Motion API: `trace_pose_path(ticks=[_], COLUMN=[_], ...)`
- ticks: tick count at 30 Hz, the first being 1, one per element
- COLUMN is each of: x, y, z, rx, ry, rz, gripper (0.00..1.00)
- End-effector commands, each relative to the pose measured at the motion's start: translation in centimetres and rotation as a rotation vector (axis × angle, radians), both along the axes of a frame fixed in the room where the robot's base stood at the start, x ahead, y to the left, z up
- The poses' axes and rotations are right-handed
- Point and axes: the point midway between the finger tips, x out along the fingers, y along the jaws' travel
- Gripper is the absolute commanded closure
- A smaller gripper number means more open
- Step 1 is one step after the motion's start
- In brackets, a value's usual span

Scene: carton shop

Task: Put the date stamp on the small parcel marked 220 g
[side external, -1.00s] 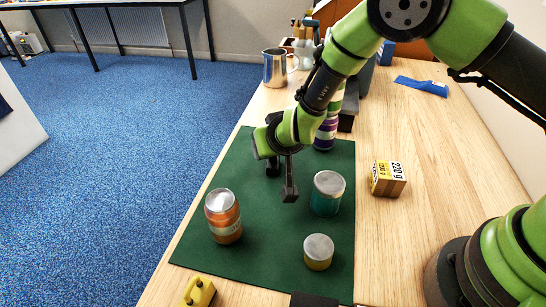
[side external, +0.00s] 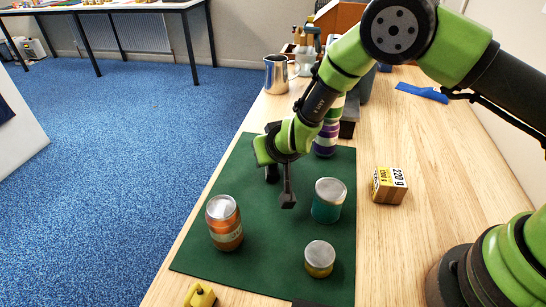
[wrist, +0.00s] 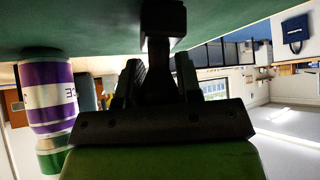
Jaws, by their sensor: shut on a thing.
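The small parcel (side external: 389,186) is a brown box with a yellow and white label reading 220 g. It rests on the bare wood to the right of the green mat. My gripper (side external: 279,174) is low over the back half of the mat, left of the parcel and well apart from it. It is shut on a dark piece with a narrow stem and block-like end, apparently the date stamp (side external: 288,201). In the wrist view the dark block (wrist: 162,20) stands out beyond my gripper (wrist: 158,82). Its marking face is hidden.
A teal tin (side external: 328,200), an orange can (side external: 224,224) and a short yellow tin (side external: 319,260) stand on the mat (side external: 265,268). A purple-banded can (wrist: 45,95) is close by. A steel jug (side external: 276,74) and blue strip (side external: 422,92) lie farther back. A yellow object (side external: 200,296) is in front.

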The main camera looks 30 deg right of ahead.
Motion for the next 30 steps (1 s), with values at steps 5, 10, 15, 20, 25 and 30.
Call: trace_pose_path(ticks=[5, 10, 15, 20, 25, 30], x=[0.1, 0.1, 0.1, 0.0, -0.1, -1.8], y=[0.0, 0.0, 0.0, 0.0, -0.3, -3.5], z=[1.6, 5.1, 8.2, 9.6, 10.0, 10.9], rx=[0.003, 0.003, 0.003, 0.0, -0.002, -0.019], ry=[-0.005, -0.008, -0.006, -0.004, -0.001, 0.003], rz=[-0.001, -0.001, -0.003, -0.003, -0.013, -0.175], gripper=[0.95, 0.95, 0.95, 0.95, 0.95, 0.95])
